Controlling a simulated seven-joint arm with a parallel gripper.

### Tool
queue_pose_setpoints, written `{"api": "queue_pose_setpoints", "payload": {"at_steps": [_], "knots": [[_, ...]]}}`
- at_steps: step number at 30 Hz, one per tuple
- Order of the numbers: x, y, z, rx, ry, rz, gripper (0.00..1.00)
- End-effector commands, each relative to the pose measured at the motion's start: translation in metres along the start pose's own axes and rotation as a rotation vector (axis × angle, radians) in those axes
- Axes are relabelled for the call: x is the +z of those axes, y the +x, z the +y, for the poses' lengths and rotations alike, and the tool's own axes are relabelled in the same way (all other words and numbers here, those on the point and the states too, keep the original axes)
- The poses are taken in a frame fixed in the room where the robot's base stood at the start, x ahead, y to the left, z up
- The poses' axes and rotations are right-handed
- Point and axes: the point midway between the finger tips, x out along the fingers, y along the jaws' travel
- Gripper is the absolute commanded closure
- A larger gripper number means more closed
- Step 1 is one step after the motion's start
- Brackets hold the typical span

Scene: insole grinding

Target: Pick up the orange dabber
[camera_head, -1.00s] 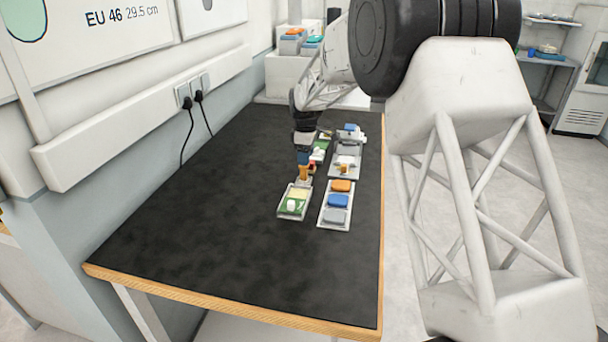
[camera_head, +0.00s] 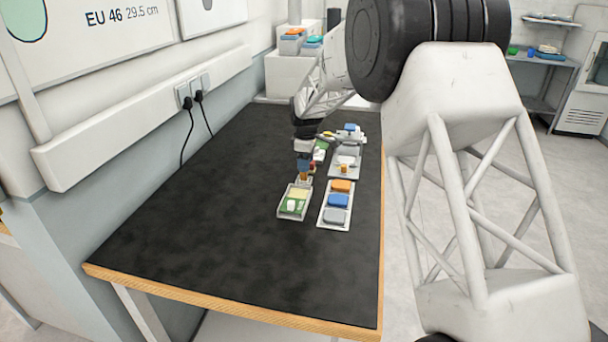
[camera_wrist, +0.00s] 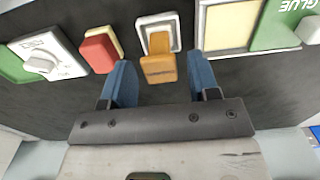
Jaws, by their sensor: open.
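The orange dabber (camera_wrist: 158,68) stands upright at a small white holder (camera_wrist: 174,24) in the wrist view. My gripper (camera_wrist: 159,76) is open, with one blue finger on each side of the dabber. Dark gaps show between both fingers and the dabber, so I see no grip on it. In the head view my gripper (camera_head: 303,166) is low over the black table, and the dabber (camera_head: 303,178) shows as a small orange patch just below it, partly hidden.
A red block (camera_wrist: 100,50) stands close left of the dabber in the wrist view. A green glue tray (camera_head: 293,212) and a tray of orange, blue and grey blocks (camera_head: 325,222) lie nearby. The table's (camera_head: 200,220) left and front are clear.

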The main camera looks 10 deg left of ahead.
Motion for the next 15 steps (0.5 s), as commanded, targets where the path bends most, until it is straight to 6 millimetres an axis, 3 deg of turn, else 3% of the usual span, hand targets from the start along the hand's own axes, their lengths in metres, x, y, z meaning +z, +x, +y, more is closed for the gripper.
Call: {"api": "queue_pose_setpoints", "payload": {"at_steps": [5, 15], "knots": [[-0.001, 0.008, 0.0, -0.001, 0.0, -0.001, 0.45], [-0.002, 0.044, 0.001, -0.002, 0.0, -0.001, 0.45]]}}
